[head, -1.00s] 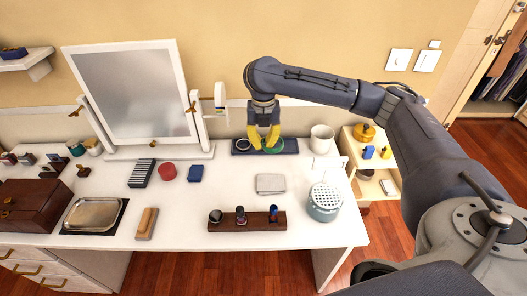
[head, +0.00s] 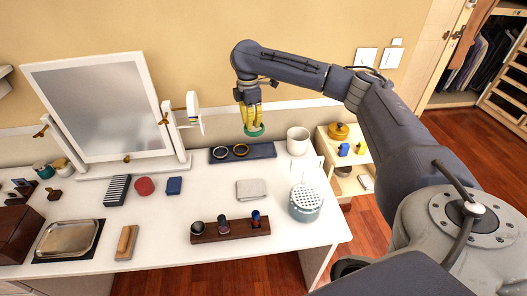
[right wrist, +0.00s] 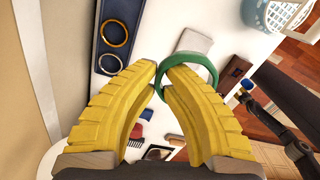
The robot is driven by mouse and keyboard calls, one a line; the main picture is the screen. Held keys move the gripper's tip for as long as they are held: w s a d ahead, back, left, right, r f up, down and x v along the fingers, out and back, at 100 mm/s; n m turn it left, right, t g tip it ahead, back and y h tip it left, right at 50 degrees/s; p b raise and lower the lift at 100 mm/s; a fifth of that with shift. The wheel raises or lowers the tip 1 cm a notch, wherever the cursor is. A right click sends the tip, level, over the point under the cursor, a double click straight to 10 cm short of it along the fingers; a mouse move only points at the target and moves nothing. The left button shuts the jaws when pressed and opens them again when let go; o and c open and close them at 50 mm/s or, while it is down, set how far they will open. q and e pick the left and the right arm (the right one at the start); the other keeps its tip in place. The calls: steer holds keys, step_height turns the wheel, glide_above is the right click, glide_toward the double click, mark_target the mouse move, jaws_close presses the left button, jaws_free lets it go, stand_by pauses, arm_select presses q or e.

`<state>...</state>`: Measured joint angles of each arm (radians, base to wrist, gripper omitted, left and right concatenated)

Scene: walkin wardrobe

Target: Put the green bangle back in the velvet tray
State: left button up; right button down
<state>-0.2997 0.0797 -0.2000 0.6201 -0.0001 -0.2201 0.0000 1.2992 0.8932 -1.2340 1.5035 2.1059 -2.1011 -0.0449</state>
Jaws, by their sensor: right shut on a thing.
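The green bangle (head: 254,132) is held in the yellow fingertips of my right gripper (head: 252,124), off the table and overlapping the tray's back edge in the head view. In the right wrist view my right gripper (right wrist: 160,72) is shut on one side of the green bangle (right wrist: 190,56). The dark blue velvet tray (head: 264,151) lies flat at the back of the white table. A silver bangle (head: 221,153) and a gold bangle (head: 240,150) lie in its left and middle parts. The tray's right part looks empty. My left gripper is out of view.
A white cup (head: 298,141) stands just right of the tray. A folded grey cloth (head: 251,190), a perforated teal canister (head: 305,204) and a wooden holder (head: 230,229) are nearer the front. The mirror (head: 95,108) stands at left. Table is clear just before the tray.

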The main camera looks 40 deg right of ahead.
steer(key=d+m, duration=0.2)
steer(key=m, duration=3.2)
glide_above(267, 155)
step_height(267, 155, down, 2)
steer(key=f, duration=0.1)
step_height(267, 155, down, 19)
steer(key=shift+w+d+r, duration=0.15)
steer(key=shift+r, duration=0.05)
steer(key=shift+f, duration=0.15)
steer(key=c, duration=1.8)
jaws_free()
steer(key=shift+f, duration=0.1)
